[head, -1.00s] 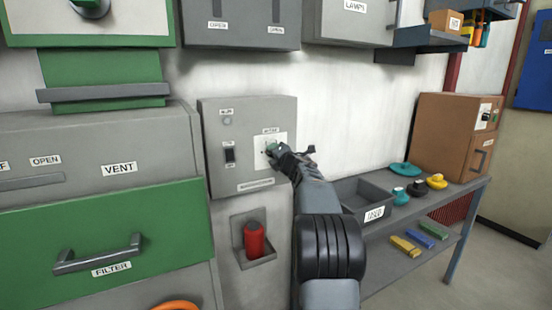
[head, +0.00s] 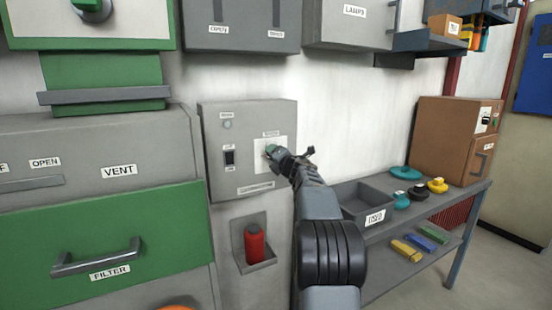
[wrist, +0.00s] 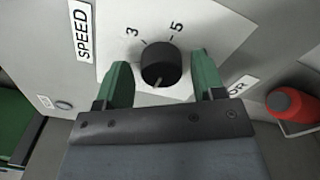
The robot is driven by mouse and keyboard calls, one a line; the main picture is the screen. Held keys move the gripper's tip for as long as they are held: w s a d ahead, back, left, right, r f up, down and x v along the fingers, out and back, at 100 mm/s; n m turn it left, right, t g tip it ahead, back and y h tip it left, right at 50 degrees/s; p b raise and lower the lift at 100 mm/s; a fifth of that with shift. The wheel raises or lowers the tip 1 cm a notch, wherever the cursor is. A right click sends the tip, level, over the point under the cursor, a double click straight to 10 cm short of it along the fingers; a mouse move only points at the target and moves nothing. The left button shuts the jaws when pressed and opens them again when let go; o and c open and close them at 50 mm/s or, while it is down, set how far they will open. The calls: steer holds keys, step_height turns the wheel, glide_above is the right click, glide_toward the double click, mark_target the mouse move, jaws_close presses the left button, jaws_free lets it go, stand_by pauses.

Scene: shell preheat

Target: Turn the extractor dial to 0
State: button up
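The extractor dial (wrist: 161,66) is a round black knob on a white plate (wrist: 195,35). The wrist view shows the marks 3 and 5 and a SPEED label (wrist: 81,30) beside it. A pale pointer line on the knob points toward the bottom of that view, away from 3 and 5; the 0 mark is not visible. My gripper (wrist: 161,82) has its two green fingers on either side of the knob, with a narrow gap on each side. In the head view my gripper (head: 272,153) is at the plate on the grey control box (head: 213,180) and hides the dial.
A black switch (head: 229,157) and a small round lamp (head: 227,124) are on the box's left side. A red cylinder (head: 254,244) sits in a wall holder below. A grey bin (head: 352,205) and a shelf with several coloured parts stand at right.

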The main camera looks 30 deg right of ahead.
steer(key=shift+o, duration=0.3)
steer(key=shift+s, duration=0.15)
steer(key=s+a+b, duration=0.1)
steer(key=s+b, duration=0.1)
steer(key=s, duration=1.1)
steer(key=shift+s+a, duration=0.2)
steer(key=shift+a, duration=0.2)
